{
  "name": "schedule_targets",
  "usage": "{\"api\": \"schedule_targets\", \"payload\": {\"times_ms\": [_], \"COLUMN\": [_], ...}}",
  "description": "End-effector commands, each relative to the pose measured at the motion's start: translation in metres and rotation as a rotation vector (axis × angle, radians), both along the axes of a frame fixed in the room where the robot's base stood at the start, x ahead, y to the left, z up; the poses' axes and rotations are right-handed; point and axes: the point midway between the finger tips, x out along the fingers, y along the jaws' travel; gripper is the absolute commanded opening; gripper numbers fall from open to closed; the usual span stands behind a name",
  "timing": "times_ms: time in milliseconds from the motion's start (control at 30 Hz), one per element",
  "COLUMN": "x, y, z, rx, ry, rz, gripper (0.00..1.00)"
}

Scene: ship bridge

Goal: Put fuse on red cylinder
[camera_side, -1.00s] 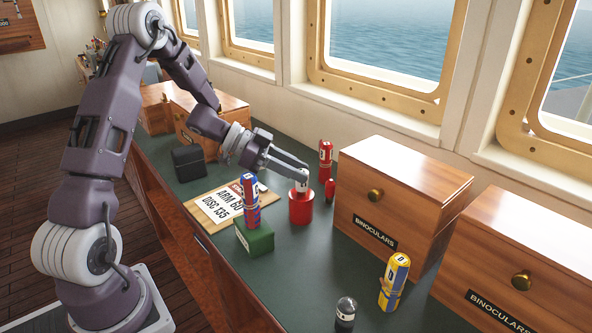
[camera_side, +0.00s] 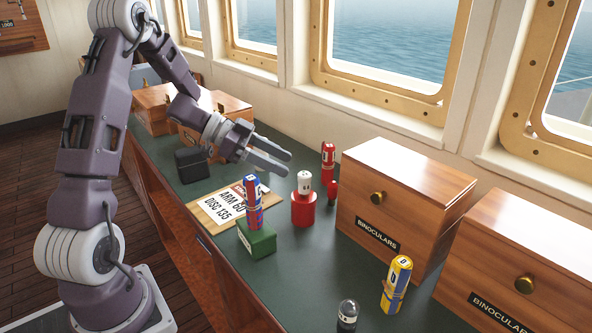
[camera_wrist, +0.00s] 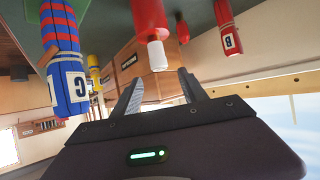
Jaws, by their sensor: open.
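The red cylinder (camera_side: 303,211) stands upright on the green counter. A short white piece with a dark mark, apparently the fuse (camera_side: 304,183), stands upright on top of it. In the wrist view, which is upside down, the white fuse (camera_wrist: 157,55) sticks out of the red cylinder (camera_wrist: 148,14). My gripper (camera_side: 287,163) is open and empty, above and to the left of the fuse and apart from it. The open fingers also show in the wrist view (camera_wrist: 161,78), with nothing between them.
A red-and-blue flare (camera_side: 251,202) stands on a green block (camera_side: 256,238) nearby. A red flare (camera_side: 327,160) and a small red item (camera_side: 332,192) stand behind. Binoculars boxes (camera_side: 400,200), a yellow-and-blue flare (camera_side: 396,283) and a dark-topped jar (camera_side: 347,315) are at right.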

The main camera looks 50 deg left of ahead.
Motion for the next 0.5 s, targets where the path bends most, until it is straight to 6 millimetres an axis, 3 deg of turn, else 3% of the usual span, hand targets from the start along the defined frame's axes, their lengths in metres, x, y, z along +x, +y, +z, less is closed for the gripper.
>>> {"api": "schedule_targets", "payload": {"times_ms": [200,333,433,500], "x": [-0.032,-0.039,-0.005,0.028], "y": [0.032,0.038,0.035,0.03], "z": [0.025,0.033,0.063,0.109], "rx": [0.002,0.011,0.127,0.272], "ry": [-0.002,-0.009,-0.116,-0.242], "rz": [0.002,0.006,0.117,0.306], "gripper": [0.51,0.51,0.51,0.51]}}
